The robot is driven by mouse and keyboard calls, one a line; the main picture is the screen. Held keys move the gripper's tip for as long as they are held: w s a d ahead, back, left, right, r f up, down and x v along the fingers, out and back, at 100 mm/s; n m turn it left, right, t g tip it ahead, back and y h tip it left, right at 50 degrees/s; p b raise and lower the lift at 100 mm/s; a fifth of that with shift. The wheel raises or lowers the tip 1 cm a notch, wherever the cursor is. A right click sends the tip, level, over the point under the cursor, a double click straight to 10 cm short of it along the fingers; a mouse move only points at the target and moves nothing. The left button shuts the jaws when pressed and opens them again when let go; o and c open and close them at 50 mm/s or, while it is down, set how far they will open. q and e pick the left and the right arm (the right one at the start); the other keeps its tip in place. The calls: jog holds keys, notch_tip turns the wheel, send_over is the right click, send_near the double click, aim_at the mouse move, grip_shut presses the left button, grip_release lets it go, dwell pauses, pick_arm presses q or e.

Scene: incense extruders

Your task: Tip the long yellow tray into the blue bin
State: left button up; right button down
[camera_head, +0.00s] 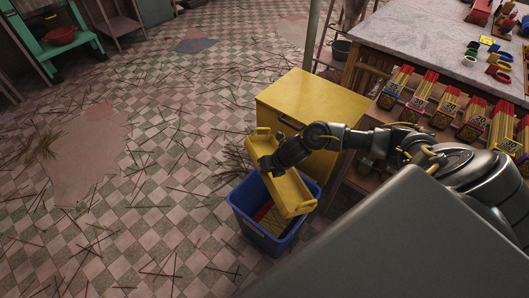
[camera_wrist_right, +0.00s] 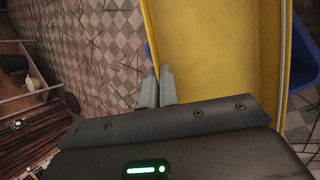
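The long yellow tray (camera_head: 294,190) is held over the blue bin (camera_head: 250,228) and hides part of its opening. It looks tilted, its far end rising toward the yellow cabinet. My right gripper (camera_head: 265,164) is shut on one long side wall of the tray. In the right wrist view the fingertips (camera_wrist_right: 158,87) sit either side of that wall, and the visible inside of the tray (camera_wrist_right: 205,50) is bare. Reddish and tan material (camera_head: 269,217) lies inside the bin. A strip of the bin (camera_wrist_right: 304,55) shows beyond the tray in the wrist view. My left gripper is not in view.
A yellow cabinet (camera_head: 315,95) stands right behind the bin. Thin sticks litter the checkered floor (camera_head: 150,170), which is otherwise open to the left.

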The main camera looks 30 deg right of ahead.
jog(key=r+h+p, duration=0.1)
jog(key=p, duration=0.2)
jog(key=shift+a+r+h, duration=0.1)
jog(key=shift+h, duration=0.2)
jog(key=shift+r+n+g+h+p, duration=0.3)
jog(key=shift+h+p, duration=0.4)
jog(key=shift+p, duration=0.35)
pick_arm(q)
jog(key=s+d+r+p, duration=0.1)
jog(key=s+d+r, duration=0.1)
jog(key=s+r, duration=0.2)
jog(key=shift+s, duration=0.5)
pick_arm(e)
jog(key=shift+f+h, duration=0.1)
jog(key=shift+h, duration=0.5)
jog(key=shift+n, duration=0.4)
